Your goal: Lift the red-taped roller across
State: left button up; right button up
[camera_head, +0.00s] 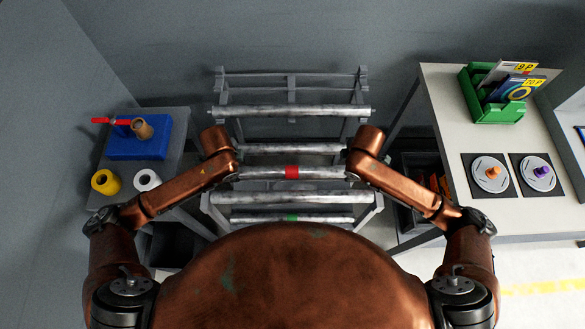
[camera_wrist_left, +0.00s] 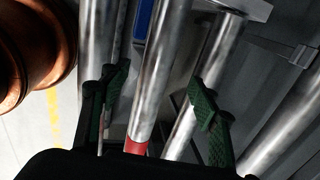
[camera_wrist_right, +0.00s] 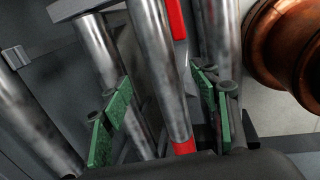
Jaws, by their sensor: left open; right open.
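The grey metal roller (camera_head: 258,172) with a red tape band (camera_head: 291,172) at its middle lies crosswise in the rack. My left gripper (camera_wrist_left: 162,95) is open, with green-padded fingers. In the left wrist view the taped roller (camera_wrist_left: 156,80) runs between those fingers, its red band low in the picture. My right gripper (camera_wrist_right: 164,92) is also open, and the taped roller (camera_wrist_right: 160,75) passes between its fingers. No finger is closed on the roller; how deep it sits between them is unclear. In the head view my wrists hide both grippers and the roller's ends.
A plain roller (camera_head: 290,149) lies just behind and another (camera_head: 290,197) just in front. A green-banded roller (camera_head: 315,218) is nearest me, and one (camera_head: 290,111) lies farther back. A side table (camera_head: 174,172) stands left; a white workbench (camera_head: 437,92) with a green bin (camera_head: 493,113) stands right.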

aim_at(239, 170)
pick_arm(q)
jog(key=shift+s+a+r, duration=0.1)
jog(key=shift+s+a, duration=0.05)
jog(key=shift+s, duration=0.05)
pick_arm(e)
jog(key=shift+s+a+r, duration=0.1)
jog(key=shift+s+a, duration=0.05)
pick_arm(q)
jog(key=shift+w+f, duration=0.3)
jog(key=shift+f, duration=1)
jog(key=shift+w+f, duration=0.3)
jog(key=shift+f, duration=1)
jog(key=shift+w+f, duration=0.3)
jog(key=shift+f, duration=1)
pick_arm(e)
jog(key=shift+w+f, duration=0.3)
jog(key=shift+f, duration=1)
jog(key=shift+w+f, duration=0.3)
jog(key=shift+f, duration=1)
jog(key=shift+w+f, duration=0.3)
jog(key=shift+f, duration=1)
pick_arm(q)
jog(key=shift+c, duration=0.5)
pick_arm(e)
jog(key=shift+c, duration=0.5)
pick_arm(q)
grip_shut()
pick_arm(e)
grip_shut()
